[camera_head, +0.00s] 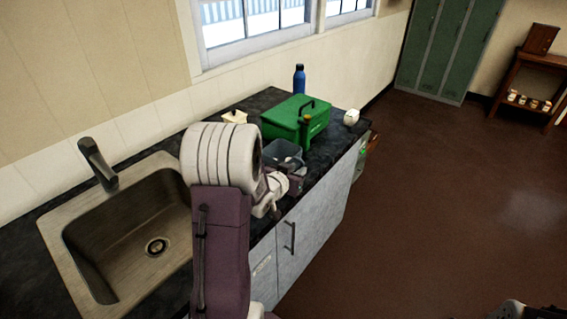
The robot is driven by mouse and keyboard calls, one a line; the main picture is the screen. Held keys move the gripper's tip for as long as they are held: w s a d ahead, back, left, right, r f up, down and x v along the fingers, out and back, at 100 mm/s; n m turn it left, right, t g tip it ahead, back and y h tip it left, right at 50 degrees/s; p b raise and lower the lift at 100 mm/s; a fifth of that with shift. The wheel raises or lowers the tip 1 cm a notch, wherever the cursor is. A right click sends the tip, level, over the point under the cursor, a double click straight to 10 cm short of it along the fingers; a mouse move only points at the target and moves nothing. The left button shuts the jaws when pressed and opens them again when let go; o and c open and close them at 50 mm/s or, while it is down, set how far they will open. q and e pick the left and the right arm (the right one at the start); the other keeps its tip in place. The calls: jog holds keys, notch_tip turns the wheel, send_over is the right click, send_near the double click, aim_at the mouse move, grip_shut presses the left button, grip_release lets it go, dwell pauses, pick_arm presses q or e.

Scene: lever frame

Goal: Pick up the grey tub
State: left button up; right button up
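The grey tub (281,149) stands on the dark counter, just in front of the green box. It looks open-topped, and its near side is partly hidden by my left arm and hand. My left gripper (293,168) is at the near side of the tub, very close to it. The fingers are too small and covered to show whether they are open or touching the tub. My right gripper does not show clearly; only a small dark part of my body shows at the bottom right.
A green box (285,118) with a handle stands behind the tub. A blue bottle (299,80), a white cup (351,117) and a cream container (234,116) are around it. A sink (110,265) with a tap (97,163) lies left. Open floor is right.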

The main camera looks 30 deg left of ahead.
pick_arm(q)
jog(key=x, duration=0.5)
jog(key=shift+f, duration=0.25)
jog(key=shift+s+d+r, duration=0.1)
jog(key=shift+s, duration=0.05)
grip_shut()
dwell(0.9)
